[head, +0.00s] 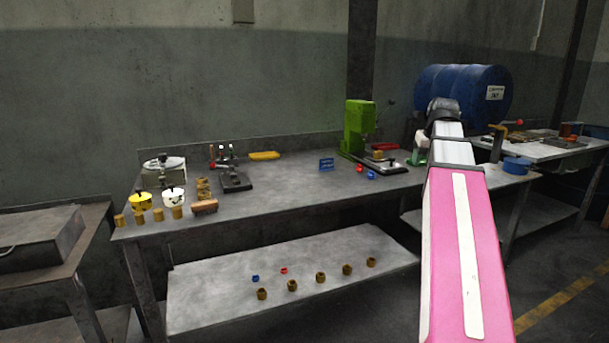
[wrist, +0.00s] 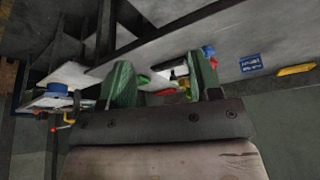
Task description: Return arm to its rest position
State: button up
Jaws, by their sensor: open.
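My arm reaches up and away from the lower right of the head view, in front of the workbench's right end and a blue drum (head: 450,80). My gripper (wrist: 162,80) shows in the wrist view with its two green fingers spread apart and nothing between them. In the head view the gripper is mostly hidden behind the arm's far end; a small green part shows just left of the arm. The green press (head: 358,125) stands on the workbench (head: 290,190), left of the arm.
The bench holds a blue sign (head: 326,164), a yellow bar (head: 264,155), a black fixture (head: 235,180), pots and several brass pieces. Several small parts lie on the lower shelf (head: 210,300). A second table (head: 550,150) stands right of the arm. Floor at lower right looks clear.

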jog(key=s+a+f+g, duration=0.1)
jog(key=a+f, duration=0.4)
jog(key=f, duration=0.8)
jog(key=a+f+g, duration=0.1)
jog(key=a+f, duration=0.5)
jog(key=f, duration=0.6)
jog(key=s+a+f, duration=0.3)
jog(key=f, duration=0.4)
jog(key=s+a+f+g, duration=0.1)
jog(key=s+a+f, duration=0.2)
jog(key=f, duration=0.4)
jog(key=s+a+f+g, duration=0.1)
jog(key=s+a+f, duration=0.2)
jog(key=s+f, duration=0.2)
jog(key=shift+s+f, duration=0.2)
jog(key=shift+f, duration=0.75)
